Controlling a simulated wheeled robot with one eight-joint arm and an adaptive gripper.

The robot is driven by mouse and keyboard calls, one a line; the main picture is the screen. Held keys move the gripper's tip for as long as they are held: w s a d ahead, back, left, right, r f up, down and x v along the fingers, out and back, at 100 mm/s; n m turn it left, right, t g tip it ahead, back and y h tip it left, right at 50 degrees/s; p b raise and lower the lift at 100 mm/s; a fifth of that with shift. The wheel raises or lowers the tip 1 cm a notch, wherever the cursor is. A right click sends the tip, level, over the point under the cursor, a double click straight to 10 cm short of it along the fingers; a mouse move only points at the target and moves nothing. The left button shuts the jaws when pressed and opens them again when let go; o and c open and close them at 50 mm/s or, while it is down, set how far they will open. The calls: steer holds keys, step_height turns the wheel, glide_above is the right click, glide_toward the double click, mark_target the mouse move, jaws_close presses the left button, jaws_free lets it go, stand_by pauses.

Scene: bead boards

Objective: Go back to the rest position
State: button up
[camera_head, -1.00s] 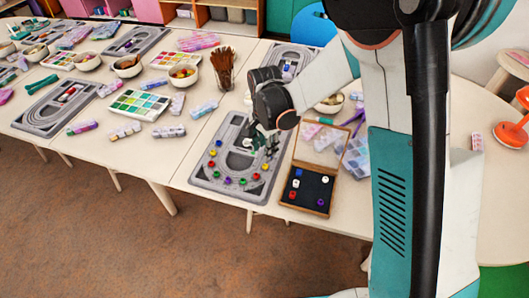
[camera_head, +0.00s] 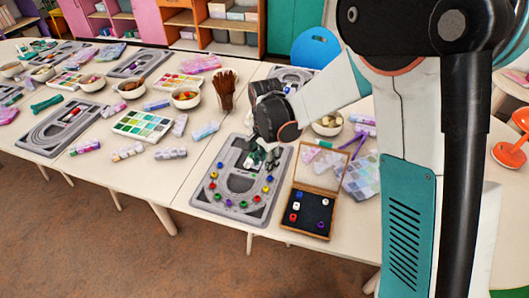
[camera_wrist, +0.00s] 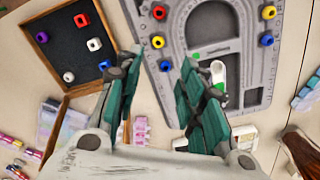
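My gripper (camera_head: 260,158) is over the far part of the grey bead board (camera_head: 203,198) in the head view. In the wrist view its two teal fingers (camera_wrist: 158,66) are spread apart with no bead between them. The board (camera_wrist: 233,12) carries several coloured beads around its track, among them a yellow one (camera_wrist: 158,42), a red one (camera_wrist: 159,12) and a blue one (camera_wrist: 267,40). The open wooden box (camera_head: 288,225) stands right of the board.
A clear organiser (camera_head: 361,178) lies right of the box. Another grey board (camera_head: 30,150) is at the far left.

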steer(key=s+d+r+n+t, duration=0.3)
steer(key=s+d+r, duration=0.35)
steer(key=r, duration=0.25)
steer(key=s+d+r+n+t, duration=0.2)
steer(key=s+d+r+n, duration=0.2)
steer(key=s+d+r, duration=0.4)
steer(key=s+d+r+n+t, duration=0.2)
steer(key=s+n, duration=0.1)
steer(key=s, duration=0.2)
steer(key=shift+s+r, duration=0.15)
steer(key=shift+s, duration=0.25)
